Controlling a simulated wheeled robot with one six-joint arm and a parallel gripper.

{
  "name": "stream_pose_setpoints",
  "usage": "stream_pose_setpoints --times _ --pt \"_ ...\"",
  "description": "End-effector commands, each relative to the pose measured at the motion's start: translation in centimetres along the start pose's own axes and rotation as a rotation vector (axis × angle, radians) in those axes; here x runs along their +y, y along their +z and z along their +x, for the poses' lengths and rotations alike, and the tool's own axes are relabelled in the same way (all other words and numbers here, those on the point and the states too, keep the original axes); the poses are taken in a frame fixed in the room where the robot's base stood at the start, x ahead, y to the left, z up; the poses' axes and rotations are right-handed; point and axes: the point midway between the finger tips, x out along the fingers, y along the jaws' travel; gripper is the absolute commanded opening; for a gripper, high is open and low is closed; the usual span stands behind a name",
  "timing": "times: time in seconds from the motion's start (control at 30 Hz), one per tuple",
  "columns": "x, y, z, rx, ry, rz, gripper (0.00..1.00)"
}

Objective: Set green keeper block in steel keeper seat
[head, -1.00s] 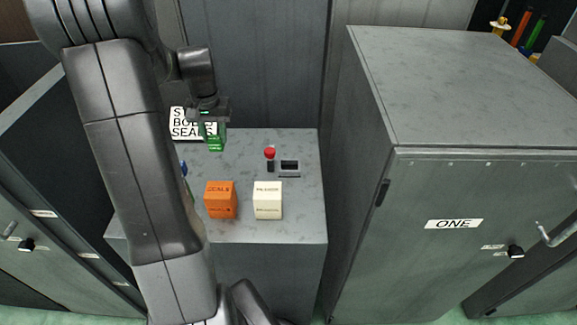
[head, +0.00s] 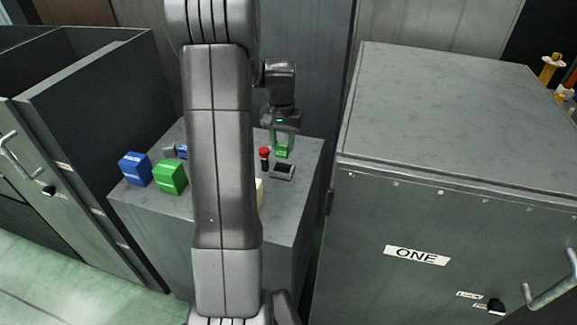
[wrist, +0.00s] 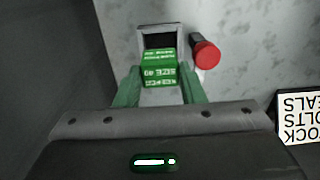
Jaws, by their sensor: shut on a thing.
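The green keeper block (wrist: 160,68) is between the green fingers of my gripper (wrist: 158,84), which is shut on it. In the head view my gripper (head: 283,138) points down with the green block (head: 282,151) at its tips, just behind the steel keeper seat (head: 284,172). The steel seat also shows in the wrist view (wrist: 143,36) as a pale frame around a dark opening. The block overlaps the near part of that opening in this view. The opening looks empty. The height of the block above the bench is hard to tell.
A red-topped post (head: 264,155) stands close left of the seat; it also shows in the wrist view (wrist: 206,54). A larger green cube (head: 170,178) and a blue cube (head: 136,169) sit at left. A cream block (head: 260,192) is partly hidden. Cabinet ONE (head: 420,220) rises at right.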

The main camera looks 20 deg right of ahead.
Motion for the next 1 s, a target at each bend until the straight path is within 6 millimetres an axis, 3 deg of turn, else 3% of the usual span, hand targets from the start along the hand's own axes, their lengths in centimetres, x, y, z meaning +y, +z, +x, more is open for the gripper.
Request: stream_pose_setpoints --times 0.1,0.33,0.53,0.9,0.93,1.0 --pt "0.0 0.1 2.1 -0.003 0.001 0.000 0.11" --pt "0.0 0.0 4.0 -0.001 0.000 0.000 0.11" --pt "0.0 0.0 6.8 -0.002 0.001 0.000 0.11" --pt "0.0 0.0 7.4 0.001 0.000 0.000 0.11" --pt "0.0 0.0 7.4 0.001 0.000 0.000 0.38" --pt "0.0 0.0 7.3 0.001 0.000 0.000 0.45"
